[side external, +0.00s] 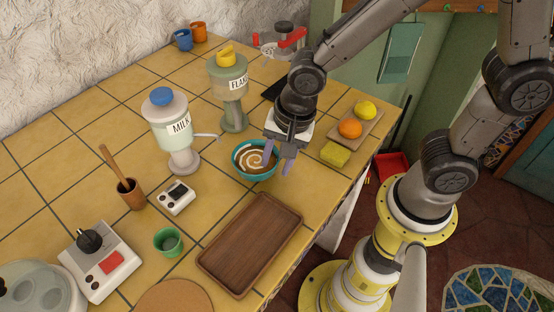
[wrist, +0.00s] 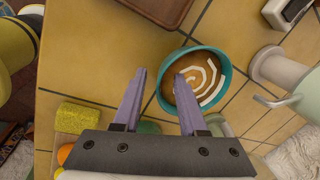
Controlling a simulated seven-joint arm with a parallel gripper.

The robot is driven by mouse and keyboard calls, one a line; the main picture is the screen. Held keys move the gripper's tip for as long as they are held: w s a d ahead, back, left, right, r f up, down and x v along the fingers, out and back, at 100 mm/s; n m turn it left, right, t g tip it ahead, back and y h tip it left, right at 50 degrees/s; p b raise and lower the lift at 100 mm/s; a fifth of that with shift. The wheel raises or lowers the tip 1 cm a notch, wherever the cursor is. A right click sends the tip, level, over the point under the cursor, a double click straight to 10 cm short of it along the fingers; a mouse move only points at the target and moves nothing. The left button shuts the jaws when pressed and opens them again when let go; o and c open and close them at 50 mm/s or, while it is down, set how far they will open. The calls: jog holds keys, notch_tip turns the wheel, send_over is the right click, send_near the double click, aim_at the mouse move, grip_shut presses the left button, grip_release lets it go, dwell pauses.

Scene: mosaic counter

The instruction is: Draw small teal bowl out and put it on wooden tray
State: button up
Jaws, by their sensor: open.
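The small teal bowl (side external: 238,168) stands upright on the yellow tiled counter and has a brown filling with a white swirl. It also shows in the wrist view (wrist: 222,87). My gripper (side external: 278,164) is open and empty, close beside the bowl on its right side in the side view. In the wrist view my gripper (wrist: 160,75) has one finger overlapping the bowl's near rim and the other outside it; I cannot tell whether they touch. The wooden tray (side external: 250,242) lies empty near the counter's front edge; its edge shows in the wrist view (wrist: 158,9).
The milk dispenser (side external: 170,135) and flakes dispenser (side external: 229,85) stand behind the bowl. A yellow sponge (side external: 335,154) and a board with an orange (side external: 350,129) and lemon (side external: 365,108) lie to the right. A green cup (side external: 168,243) stands left of the tray.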

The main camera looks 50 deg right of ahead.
jog(key=shift+r, duration=0.1)
jog(key=v, duration=1.3)
jog(key=shift+r, duration=0.35)
jog(key=shift+s, duration=0.1)
jog(key=s+d+n+t+h, duration=0.1)
jog(key=s+d+n+t, duration=0.2)
jog(key=s+d+n, duration=0.5)
jog(key=shift+s+d+r+n, duration=0.25)
jog(key=shift+d+r+n, duration=0.05)
jog(key=shift+d+n, duration=2.1)
jog(key=shift+a, duration=0.2)
